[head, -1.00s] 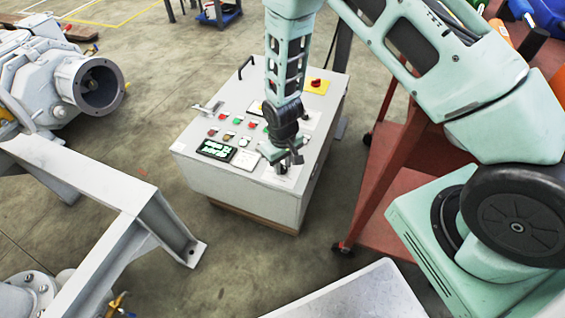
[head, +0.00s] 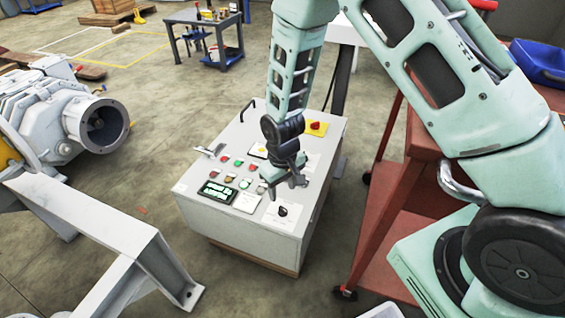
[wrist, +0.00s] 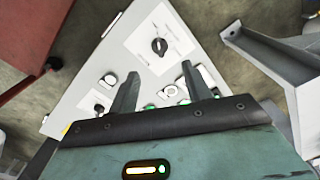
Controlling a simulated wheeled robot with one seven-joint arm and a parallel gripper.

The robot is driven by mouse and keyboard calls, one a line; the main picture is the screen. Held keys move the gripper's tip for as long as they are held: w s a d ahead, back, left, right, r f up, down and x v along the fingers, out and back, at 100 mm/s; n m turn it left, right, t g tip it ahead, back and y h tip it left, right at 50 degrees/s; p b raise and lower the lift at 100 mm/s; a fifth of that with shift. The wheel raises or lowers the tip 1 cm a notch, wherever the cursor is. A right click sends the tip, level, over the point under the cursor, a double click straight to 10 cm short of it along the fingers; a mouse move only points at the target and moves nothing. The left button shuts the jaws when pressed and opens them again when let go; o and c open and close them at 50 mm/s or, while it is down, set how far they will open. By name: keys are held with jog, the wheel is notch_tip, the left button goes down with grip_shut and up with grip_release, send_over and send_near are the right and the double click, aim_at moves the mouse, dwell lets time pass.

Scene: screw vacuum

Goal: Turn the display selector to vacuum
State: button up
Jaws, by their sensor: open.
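The display selector (head: 282,211) is a black rotary knob on a white label plate, near the front right corner of the control box's (head: 250,229) top panel. In the wrist view the selector knob (wrist: 159,45) lies beyond the fingertips, upper middle. My gripper (head: 283,190) hangs over the panel, behind the knob and apart from it. In the wrist view my gripper (wrist: 160,77) is open and empty, with two dark fingers spread. The lit green display (head: 217,190) sits left of the knob. The label's lettering is too small to read.
Several coloured buttons (head: 238,162) and a red knob on a yellow plate (head: 315,128) share the panel. A red cart (head: 395,205) stands close on the right. A grey metal frame (head: 110,225) stands at the left front. Open floor lies behind the box.

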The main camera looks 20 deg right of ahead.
notch_tip(320, 180, up, 9)
jog(key=p, duration=0.1)
jog(key=shift+f, duration=0.2)
dwell(0.5)
